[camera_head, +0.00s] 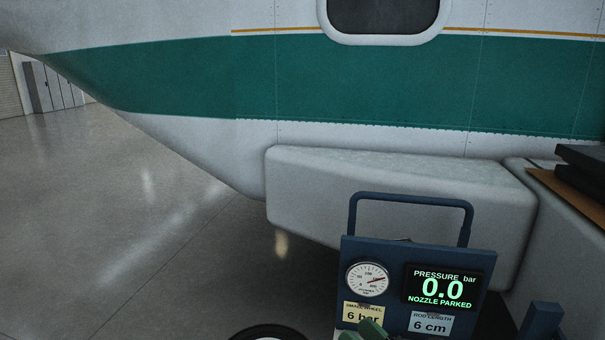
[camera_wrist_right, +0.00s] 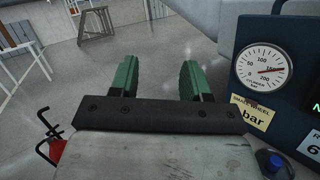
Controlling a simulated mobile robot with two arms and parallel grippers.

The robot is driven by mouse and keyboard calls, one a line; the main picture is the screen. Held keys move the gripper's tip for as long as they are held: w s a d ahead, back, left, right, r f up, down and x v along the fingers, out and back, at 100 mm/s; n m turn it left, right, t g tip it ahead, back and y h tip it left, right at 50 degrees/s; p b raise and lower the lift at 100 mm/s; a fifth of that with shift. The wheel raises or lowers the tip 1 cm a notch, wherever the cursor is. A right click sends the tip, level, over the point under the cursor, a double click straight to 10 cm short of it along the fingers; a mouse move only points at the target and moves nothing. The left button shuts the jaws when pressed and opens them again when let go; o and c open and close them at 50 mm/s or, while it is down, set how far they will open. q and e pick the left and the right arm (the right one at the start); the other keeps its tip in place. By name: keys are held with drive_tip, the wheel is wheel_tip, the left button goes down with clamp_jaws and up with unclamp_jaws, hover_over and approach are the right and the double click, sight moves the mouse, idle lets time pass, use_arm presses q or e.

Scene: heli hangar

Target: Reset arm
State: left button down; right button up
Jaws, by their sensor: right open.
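My right gripper (camera_wrist_right: 157,78) is open, its two green fingers apart with nothing between them in the right wrist view. In the head view only the green fingertips (camera_head: 367,329) show at the bottom edge, in front of a blue pressure unit (camera_head: 468,265). The unit has a round gauge (camera_head: 367,279) and a display (camera_head: 441,288) reading "0.0" bar and "NOZZLE PARKED". In the wrist view the unit (camera_wrist_right: 250,35) stands to the right of the fingers. My left gripper is in neither view.
A white and green helicopter body (camera_head: 330,85) fills the back, with a grey sponson (camera_head: 400,195) low behind the unit. A wheel (camera_head: 268,333) shows at the bottom edge. Open floor (camera_head: 100,220) lies to the left. Black hooked tools and a red item (camera_wrist_right: 58,150) sit at the wrist view's lower left.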

drive_tip(key=s+d+f+m+g+h, duration=0.1)
drive_tip(key=s+d+f+m+h, duration=0.45)
drive_tip(key=m, duration=0.85)
drive_tip(key=s+d+f+m+g+h, duration=0.1)
drive_tip(key=d+f+m+h, duration=0.35)
drive_tip(key=m+h, duration=0.75)
drive_tip(key=s+f+m+g+y, duration=0.2)
drive_tip(key=s+f+m+g, duration=0.2)
drive_tip(key=s+m+g, duration=0.4)
drive_tip(key=s+f+m+g+y, duration=0.3)
drive_tip(key=s+f+m, duration=0.15)
drive_tip(key=s, duration=0.65)
wheel_tip(320, 180, down, 24)
drive_tip(key=r+g, duration=0.1)
drive_tip(key=s+d+f, duration=0.1)
drive_tip(key=s+f, duration=0.7)
drive_tip(key=f, duration=0.1)
drive_tip(key=s+d+f+g, duration=0.1)
drive_tip(key=s+d+f, duration=0.1)
drive_tip(key=s+f, duration=0.6)
drive_tip(key=shift+d+f+h, duration=0.3)
drive_tip(key=shift+f+h, duration=0.05)
drive_tip(key=shift+f, duration=0.55)
